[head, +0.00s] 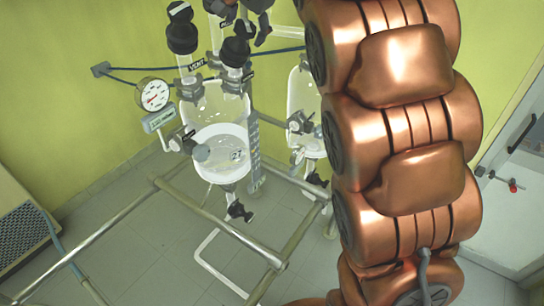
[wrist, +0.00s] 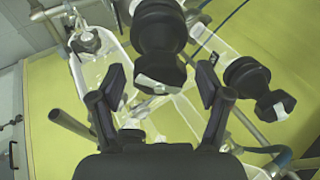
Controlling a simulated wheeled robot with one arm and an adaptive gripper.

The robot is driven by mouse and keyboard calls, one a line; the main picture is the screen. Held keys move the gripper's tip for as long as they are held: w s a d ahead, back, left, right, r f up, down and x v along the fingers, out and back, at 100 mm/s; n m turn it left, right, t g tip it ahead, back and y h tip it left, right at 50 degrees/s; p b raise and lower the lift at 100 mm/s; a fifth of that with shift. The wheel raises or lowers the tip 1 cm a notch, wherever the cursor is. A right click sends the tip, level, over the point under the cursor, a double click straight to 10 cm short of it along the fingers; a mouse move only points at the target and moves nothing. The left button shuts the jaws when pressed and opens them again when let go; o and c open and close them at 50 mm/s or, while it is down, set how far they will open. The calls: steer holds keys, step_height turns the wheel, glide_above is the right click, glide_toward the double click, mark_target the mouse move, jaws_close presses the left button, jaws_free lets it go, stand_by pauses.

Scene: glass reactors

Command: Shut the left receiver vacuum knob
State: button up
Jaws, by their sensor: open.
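The left receiver (head: 222,140) is a clear glass vessel holding some liquid, in the middle of the head view. A black knob (head: 181,36) stands on its left neck, by a tag reading VENT. A second black knob (head: 235,52) stands on its right neck; its tag is too small to read. My gripper (head: 243,18) is open above the right-neck knob, partly cut off by the top edge. In the wrist view, my gripper's fingers (wrist: 163,88) are apart with nothing gripped. One black knob (wrist: 158,38) lies beyond the gap; another black knob (wrist: 260,85) is right of the fingers.
A round pressure gauge (head: 153,94) and a small display (head: 158,118) sit left of the vessel. A second glass vessel (head: 302,98) stands to the right, partly behind my copper arm. Metal rails (head: 215,222) cross below. A blue hose (head: 130,84) runs behind.

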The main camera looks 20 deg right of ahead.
steer(key=n, duration=0.1)
steer(key=n+b, duration=0.1)
steer(key=n, duration=0.1)
steer(key=shift+f+t+y, duration=0.2)
steer(key=shift+t+y, duration=0.1)
steer(key=shift+n+y+b, duration=0.3)
steer(key=shift+n+b, duration=0.55)
steer(key=shift+n, duration=0.35)
steer(key=shift+n+t+y+b, duration=0.3)
steer(key=shift+n+b, duration=0.65)
steer(key=shift+n, duration=0.25)
steer(key=n+b, duration=0.1)
steer(key=n, duration=0.1)
steer(key=n+y+b, duration=0.1)
steer(key=n+b, duration=0.1)
steer(key=shift+w+d+f+n, duration=0.1)
steer(key=shift+f+n, duration=0.05)
steer(key=shift+n, duration=0.15)
steer(key=n+y+b, duration=0.1)
steer(key=n+b, duration=0.1)
steer(key=n, duration=0.2)
steer(key=shift+r, duration=0.2)
steer(key=shift+r+n+y+p, duration=0.15)
steer(key=shift+n+y+p, duration=0.4)
steer(key=shift+n, duration=0.75)
steer(key=shift+n+g, duration=0.3)
steer(key=shift+g, duration=0.2)
steer(key=shift+n+p, duration=0.7)
steer(key=shift+p, duration=0.15)
